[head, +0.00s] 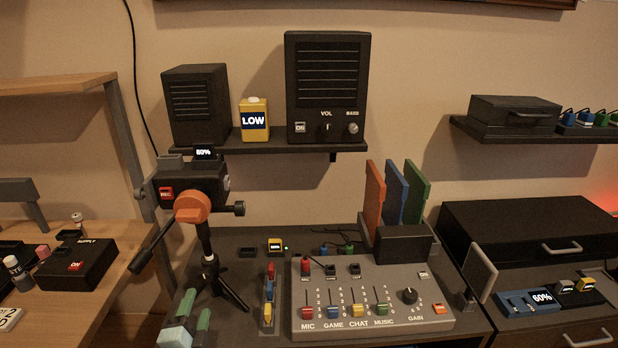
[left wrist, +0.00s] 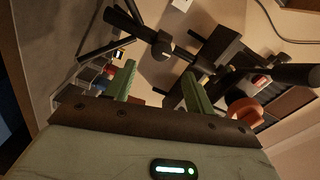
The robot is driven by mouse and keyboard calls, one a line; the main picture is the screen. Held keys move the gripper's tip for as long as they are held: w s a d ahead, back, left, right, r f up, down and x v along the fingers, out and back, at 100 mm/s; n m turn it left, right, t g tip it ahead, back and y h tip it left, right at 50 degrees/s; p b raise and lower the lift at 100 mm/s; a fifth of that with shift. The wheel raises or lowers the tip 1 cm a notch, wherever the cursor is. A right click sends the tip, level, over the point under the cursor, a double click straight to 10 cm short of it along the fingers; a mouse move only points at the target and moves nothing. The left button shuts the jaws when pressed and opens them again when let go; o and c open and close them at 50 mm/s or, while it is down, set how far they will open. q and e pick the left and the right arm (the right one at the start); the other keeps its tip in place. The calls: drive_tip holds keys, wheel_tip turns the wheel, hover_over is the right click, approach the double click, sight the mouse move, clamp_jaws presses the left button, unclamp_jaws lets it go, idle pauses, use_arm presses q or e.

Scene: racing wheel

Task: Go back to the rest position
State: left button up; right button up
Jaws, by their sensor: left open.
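My left gripper (head: 194,310) is low in the head view, at the front left corner of the middle desk. Its two green fingers are apart, with nothing seen between them. In the left wrist view the open fingers (left wrist: 160,85) point toward the black camera on its tripod. The camera (head: 190,185) stands on a small black tripod (head: 222,278), just behind and above the gripper in the head view. I cannot tell whether the gripper touches the tripod. My right gripper is not in view.
A grey mixer (head: 375,312) with coloured sliders lies right of the tripod. A small slider block (head: 269,295) sits between them. Orange, blue and green panels (head: 396,195) stand behind the mixer. A wooden desk (head: 80,290) is at left. A shelf (head: 270,145) holds two speakers.

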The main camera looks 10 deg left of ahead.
use_arm(q)
drive_tip(key=s+d+f+n+g+h, duration=0.2)
drive_tip(key=s+d+f+n+g, duration=0.1)
drive_tip(key=s+f, duration=0.4)
drive_tip(key=s+d+f+n+g+h, duration=0.2)
drive_tip(key=s+f, duration=0.5)
drive_tip(key=s, duration=0.5)
drive_tip(key=s+d+f+n+g+h, duration=0.2)
drive_tip(key=s+d+f+n+g, duration=0.1)
drive_tip(key=s+d+f+n, duration=0.2)
drive_tip(key=s+d+f, duration=0.2)
drive_tip(key=s, duration=0.2)
drive_tip(key=shift+s+g, duration=0.25)
drive_tip(key=shift+g, duration=0.15)
